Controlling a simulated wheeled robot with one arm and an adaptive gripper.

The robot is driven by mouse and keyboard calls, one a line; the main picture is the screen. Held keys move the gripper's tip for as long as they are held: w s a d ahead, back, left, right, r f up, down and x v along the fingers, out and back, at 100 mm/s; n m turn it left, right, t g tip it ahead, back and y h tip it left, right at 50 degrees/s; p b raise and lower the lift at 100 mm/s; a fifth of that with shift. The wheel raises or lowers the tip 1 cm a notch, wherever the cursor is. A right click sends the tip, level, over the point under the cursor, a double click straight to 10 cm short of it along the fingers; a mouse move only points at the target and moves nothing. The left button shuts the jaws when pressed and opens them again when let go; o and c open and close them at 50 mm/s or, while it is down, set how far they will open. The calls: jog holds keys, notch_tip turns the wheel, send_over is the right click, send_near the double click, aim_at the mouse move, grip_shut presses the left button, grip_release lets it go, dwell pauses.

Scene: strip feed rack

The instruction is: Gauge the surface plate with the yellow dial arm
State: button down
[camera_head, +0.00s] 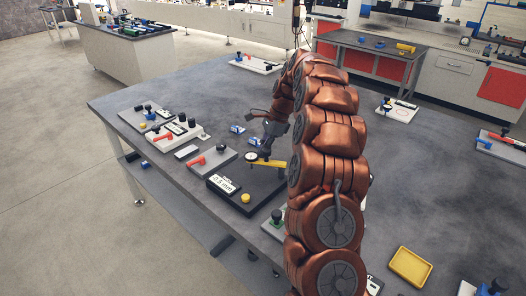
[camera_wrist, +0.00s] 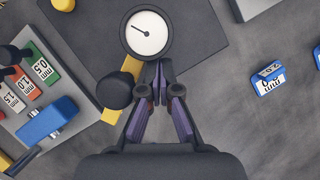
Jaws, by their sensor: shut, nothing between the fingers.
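The yellow dial arm (camera_head: 273,164) lies over the dark surface plate (camera_head: 262,189), with its round white dial (camera_head: 251,156) at the left end. In the wrist view the dial (camera_wrist: 146,33) has a black rim and one needle. A black knob (camera_wrist: 115,89) sits on the yellow arm (camera_wrist: 111,116). The plate (camera_wrist: 85,42) fills the upper left there. My gripper (camera_wrist: 160,82) is shut and empty, with its fingertips just below the dial and right of the knob. Whether the fingers touch the arm is unclear. My arm hides part of the plate in the head view.
A white "0.5 mm" label (camera_head: 223,184) and a yellow button (camera_head: 245,198) are on the plate's front. A tray with green, orange and white labelled blocks (camera_wrist: 38,64) and a blue piece (camera_wrist: 47,120) lies left. A blue labelled block (camera_wrist: 268,79) lies right on bare grey table.

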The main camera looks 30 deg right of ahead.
jog(key=w+v, duration=0.1)
jog(key=v, duration=1)
jog(key=shift+s+r, duration=0.3)
jog(key=shift+s, duration=0.2)
dwell(0.8)
jog(key=s+a+r+n+g+h, duration=0.1)
jog(key=s+a+r+n+g, duration=0.15)
jog(key=s+a+n, duration=1.1)
jog(key=s+a+f+n+h, duration=0.1)
jog(key=s+a+f+n, duration=0.1)
jog(key=s, duration=0.7)
jog(key=s+a+f+n+h, duration=0.1)
jog(key=s+a+f, duration=0.3)
jog(key=s, duration=0.5)
jog(key=s+a+f+n+h, duration=0.1)
jog(key=s+a+f+n, duration=0.2)
jog(key=s, duration=0.7)
jog(key=shift+a+f+n, duration=0.2)
jog(key=shift+a+n, duration=0.25)
jog(key=shift+a, duration=0.1)
dwell(0.9)
